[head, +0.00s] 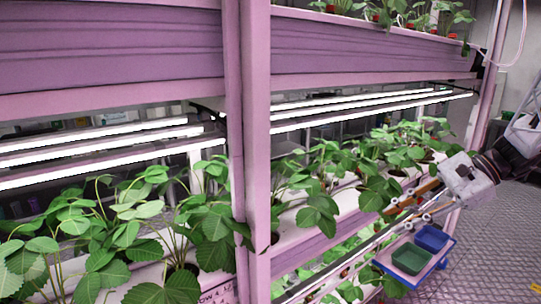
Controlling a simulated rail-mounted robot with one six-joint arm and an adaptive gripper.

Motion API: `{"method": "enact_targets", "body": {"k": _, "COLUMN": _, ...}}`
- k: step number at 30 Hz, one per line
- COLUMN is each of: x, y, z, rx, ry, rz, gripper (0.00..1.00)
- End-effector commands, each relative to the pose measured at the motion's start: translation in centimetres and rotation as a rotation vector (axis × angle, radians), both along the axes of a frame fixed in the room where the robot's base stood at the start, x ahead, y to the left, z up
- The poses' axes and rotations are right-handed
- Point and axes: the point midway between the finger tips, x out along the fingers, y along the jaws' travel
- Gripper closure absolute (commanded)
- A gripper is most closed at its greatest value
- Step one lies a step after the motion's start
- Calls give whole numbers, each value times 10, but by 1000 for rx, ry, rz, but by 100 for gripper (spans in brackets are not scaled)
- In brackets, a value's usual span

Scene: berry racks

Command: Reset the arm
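My arm comes in from the right edge, and its white wrist (470,180) points left toward the rack. My gripper (404,205), with orange-brown and grey finger parts, is at the front of the right-hand plant row (330,205). It is close to the leaves in the picture. Whether it touches them, and how far apart the fingertips are, I cannot tell. I see no berry in it.
A blue tray (440,262) below my gripper bears a blue bin (432,238) and a dark green bin (411,259). A pink rack post (257,130) stands left of it.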

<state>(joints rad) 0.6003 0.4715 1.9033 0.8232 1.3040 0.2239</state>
Motion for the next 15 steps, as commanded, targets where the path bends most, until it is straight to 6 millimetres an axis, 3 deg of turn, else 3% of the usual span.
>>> {"method": "enact_targets", "body": {"k": 15, "x": -64, "y": 64, "z": 41, "rx": -183, "ry": -69, "rz": 190, "gripper": 74}}
